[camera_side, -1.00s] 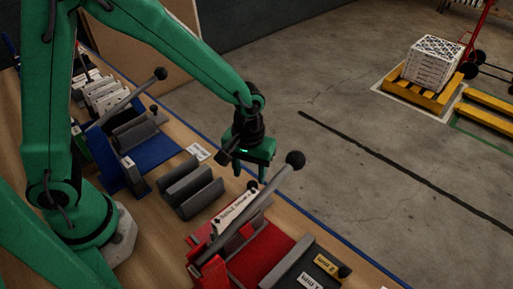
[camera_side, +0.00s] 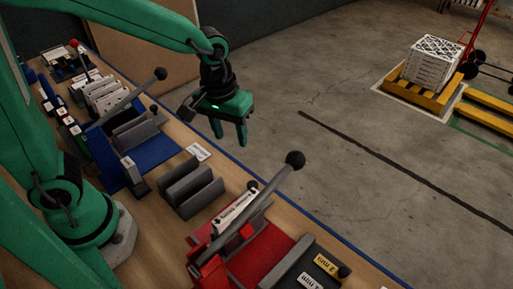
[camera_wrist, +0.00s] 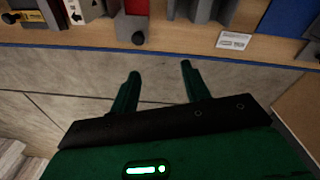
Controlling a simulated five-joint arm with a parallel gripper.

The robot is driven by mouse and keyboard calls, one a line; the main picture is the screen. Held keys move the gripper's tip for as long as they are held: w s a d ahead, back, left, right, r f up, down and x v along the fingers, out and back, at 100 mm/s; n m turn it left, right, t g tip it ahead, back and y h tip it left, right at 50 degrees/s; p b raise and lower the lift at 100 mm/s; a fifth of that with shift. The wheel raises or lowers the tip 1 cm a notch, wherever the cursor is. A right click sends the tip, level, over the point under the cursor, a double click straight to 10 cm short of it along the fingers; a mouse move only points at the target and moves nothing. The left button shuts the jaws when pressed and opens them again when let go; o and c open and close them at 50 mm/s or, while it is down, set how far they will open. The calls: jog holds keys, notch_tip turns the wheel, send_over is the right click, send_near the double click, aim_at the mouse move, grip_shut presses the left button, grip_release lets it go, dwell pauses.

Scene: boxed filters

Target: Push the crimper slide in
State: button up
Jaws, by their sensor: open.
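The red crimper (camera_side: 262,255) is at the lower centre of the side view, with a long grey lever (camera_side: 262,206) ending in a black ball. A white boxed filter (camera_side: 236,211) stands upright in it. Beside it is a dark grey part (camera_side: 312,272) with a yellow and a white label and a black knob. A smaller black knob (camera_wrist: 138,38) shows on a grey part in the wrist view. I cannot tell for sure which part is the slide. My gripper (camera_side: 230,136) is open and empty, above the bench's far edge; its fingers (camera_wrist: 160,70) touch nothing.
A grey slotted rack (camera_side: 190,188) and a blue station (camera_side: 150,150) with its own lever stand left of the red crimper. More boxed filters (camera_side: 106,94) are farther back. The concrete floor (camera_side: 340,150) beyond the blue bench edge is open, with a yellow pallet (camera_side: 420,96) at the back.

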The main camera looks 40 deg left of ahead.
jog(key=s+a+r+m+t, duration=0.2)
jog(key=s+a+r, duration=0.4)
jog(key=a+r, duration=0.1)
jog(key=shift+s+a+r+t, duration=0.15)
jog(key=shift+s+a+t, duration=0.25)
jog(key=shift+a, duration=0.1)
dwell(0.5)
jog(key=shift+w, duration=0.1)
jog(key=w+d+f+n+g, duration=0.1)
jog(key=w+d+f, duration=0.1)
jog(key=d+f, duration=0.2)
jog(key=w+d+f+n+g, duration=0.1)
jog(key=w+d+f, duration=0.2)
jog(key=d+f, duration=0.1)
jog(key=w+d+f+n+g, duration=0.1)
jog(key=w+d+f+g, duration=0.1)
jog(key=w+d+f, duration=0.1)
jog(key=shift+d+f, duration=0.85)
jog(key=shift+d, duration=0.3)
